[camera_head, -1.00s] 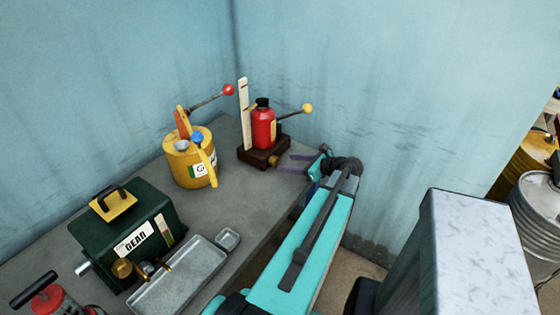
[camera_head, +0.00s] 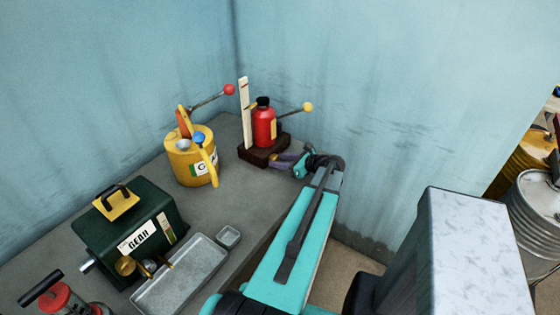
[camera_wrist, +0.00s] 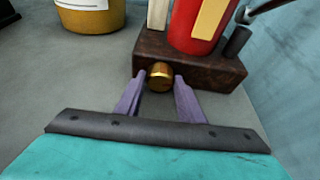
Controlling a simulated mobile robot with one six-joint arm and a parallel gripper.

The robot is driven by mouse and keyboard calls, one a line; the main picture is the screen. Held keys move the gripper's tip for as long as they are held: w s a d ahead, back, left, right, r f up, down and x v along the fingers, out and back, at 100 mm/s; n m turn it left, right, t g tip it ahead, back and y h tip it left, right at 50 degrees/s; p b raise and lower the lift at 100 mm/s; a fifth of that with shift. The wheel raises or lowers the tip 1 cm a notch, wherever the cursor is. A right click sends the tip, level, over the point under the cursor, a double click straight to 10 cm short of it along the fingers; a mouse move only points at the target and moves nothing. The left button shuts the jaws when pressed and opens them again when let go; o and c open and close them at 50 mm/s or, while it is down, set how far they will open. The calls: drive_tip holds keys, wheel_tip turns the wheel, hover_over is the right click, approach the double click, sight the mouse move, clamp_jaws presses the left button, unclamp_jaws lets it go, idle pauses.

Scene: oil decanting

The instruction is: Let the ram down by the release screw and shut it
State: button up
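The red bottle jack (camera_head: 263,128) stands upright on a dark brown base (camera_head: 262,153) in the far corner of the bench. A lever with a yellow ball end (camera_head: 307,107) slants up to its right. The brass release screw (camera_wrist: 160,75) sticks out of the front of the base in the wrist view. My gripper (camera_wrist: 160,82) is at the screw, its two purple fingers apart with the tips on either side of the brass knob. Small gaps seem to show beside the knob; I cannot tell whether either finger touches it. In the head view the fingers hide the screw.
A white marked post (camera_head: 243,112) stands left of the jack. Walls close in behind.

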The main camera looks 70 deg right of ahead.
drive_tip(key=c, duration=0.5)
drive_tip(key=shift+f+b, duration=0.1)
drive_tip(key=shift+b, duration=0.35)
drive_tip(key=shift+a+f+n+h+b, duration=0.15)
drive_tip(key=shift+n+h+b, duration=0.15)
drive_tip(key=shift+n+b, duration=0.3)
drive_tip(key=n+h+b, duration=0.1)
drive_tip(key=b, duration=0.3)
drive_tip(key=shift+n, duration=0.3)
drive_tip(key=shift+g+h+b, duration=0.3)
drive_tip(key=shift+h+b, duration=0.1)
drive_tip(key=shift+b, duration=0.25)
drive_tip(key=shift+r, duration=0.2)
drive_tip(key=o, duration=1.1)
drive_tip(key=shift+c, duration=0.2)
drive_tip(key=shift+r+y+p, duration=0.2)
drive_tip(key=shift+y+p, duration=0.2)
drive_tip(key=shift+p, duration=0.85)
